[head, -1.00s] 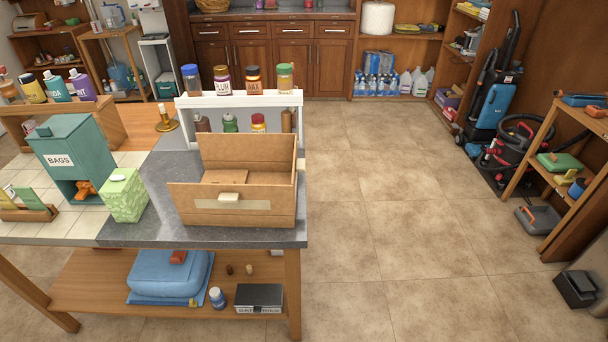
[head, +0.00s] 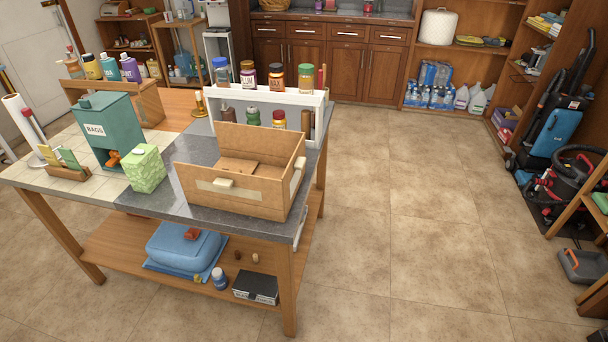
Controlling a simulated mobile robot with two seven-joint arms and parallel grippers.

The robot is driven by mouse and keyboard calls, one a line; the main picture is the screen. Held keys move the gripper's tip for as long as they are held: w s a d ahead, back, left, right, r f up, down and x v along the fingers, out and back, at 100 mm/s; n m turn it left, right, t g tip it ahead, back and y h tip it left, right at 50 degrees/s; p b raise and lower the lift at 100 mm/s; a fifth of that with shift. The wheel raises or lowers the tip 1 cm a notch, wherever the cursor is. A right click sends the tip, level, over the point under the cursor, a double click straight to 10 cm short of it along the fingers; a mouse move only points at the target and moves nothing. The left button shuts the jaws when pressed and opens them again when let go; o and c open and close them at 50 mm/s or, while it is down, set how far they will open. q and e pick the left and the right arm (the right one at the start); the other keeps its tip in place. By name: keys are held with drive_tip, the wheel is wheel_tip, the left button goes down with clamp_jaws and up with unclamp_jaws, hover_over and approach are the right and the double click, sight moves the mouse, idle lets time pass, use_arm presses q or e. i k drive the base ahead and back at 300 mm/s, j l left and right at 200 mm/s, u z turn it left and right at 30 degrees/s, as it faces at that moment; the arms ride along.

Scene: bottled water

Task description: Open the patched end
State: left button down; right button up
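A brown cardboard-like box (head: 268,190) sits on the grey part of the worktable (head: 290,226). Its top is open, with a tall back panel standing up and a flat brown piece visible inside. The front end facing me has a pale patch strip (head: 240,190) with a small cream block-like handle (head: 223,183) on it. A second pale handle (head: 298,177) is on the right end. The front panel looks upright and closed. Neither of my grippers is in view.
A green tissue box (head: 145,169) stands left of the box, beside a teal bags dispenser (head: 108,127). A white rack with bottles (head: 262,101) stands behind it. Open tiled floor (head: 400,230) lies to the right of the table.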

sight(291, 177)
drive_tip(key=i+l+z, duration=0.1)
drive_tip(key=l, duration=0.25)
drive_tip(key=i+l, duration=0.2)
drive_tip(key=i+l+z, duration=0.15)
drive_tip(key=l, duration=0.3)
drive_tip(key=i+l, duration=0.15)
drive_tip(key=l, duration=0.2)
drive_tip(key=z, duration=0.05)
